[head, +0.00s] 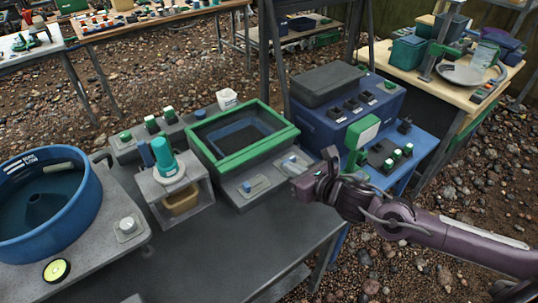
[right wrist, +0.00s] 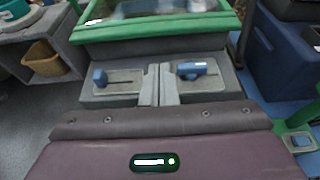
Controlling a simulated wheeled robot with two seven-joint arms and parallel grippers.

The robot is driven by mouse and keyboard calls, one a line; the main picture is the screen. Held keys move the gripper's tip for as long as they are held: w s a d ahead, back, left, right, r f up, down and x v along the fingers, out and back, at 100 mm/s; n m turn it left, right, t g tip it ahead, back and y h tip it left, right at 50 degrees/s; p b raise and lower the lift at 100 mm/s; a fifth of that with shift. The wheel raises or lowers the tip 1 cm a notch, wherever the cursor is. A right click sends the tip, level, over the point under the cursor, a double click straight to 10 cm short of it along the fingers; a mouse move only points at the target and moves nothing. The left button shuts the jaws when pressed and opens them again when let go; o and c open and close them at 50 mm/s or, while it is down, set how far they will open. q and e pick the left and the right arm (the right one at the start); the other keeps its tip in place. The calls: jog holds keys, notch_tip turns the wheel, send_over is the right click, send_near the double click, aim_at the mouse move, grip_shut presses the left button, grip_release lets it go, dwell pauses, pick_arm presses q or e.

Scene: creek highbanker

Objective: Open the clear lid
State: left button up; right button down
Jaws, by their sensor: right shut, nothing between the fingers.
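The clear lid (head: 208,126) sits in a green frame on top of a grey box, lying flat and apparently closed. In the right wrist view the near edge of its green frame (right wrist: 150,27) crosses the top. Two blue latches are on the box's front ledge, a left latch (head: 247,185) and a right latch (head: 291,160). They also show in the right wrist view, left (right wrist: 100,78) and right (right wrist: 190,70). My right gripper (head: 310,182) is shut and empty, in front of the ledge. Its fingertips (right wrist: 159,82) appear between the latches; contact is unclear. My left gripper is out of view.
A blue machine with a grey top (head: 325,84) and a green-framed panel (head: 363,131) stand right of the box. A grey stand with a teal cylinder (head: 166,158) and a blue round tub (head: 45,205) are left. The front table surface (head: 215,255) is clear.

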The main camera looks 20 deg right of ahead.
jog(key=x, duration=0.9)
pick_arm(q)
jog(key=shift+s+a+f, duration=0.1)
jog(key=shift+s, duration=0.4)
pick_arm(e)
jog(key=shift+s, duration=0.1)
pick_arm(q)
jog(key=shift+p, duration=0.35)
pick_arm(e)
jog(key=shift+r, duration=0.1)
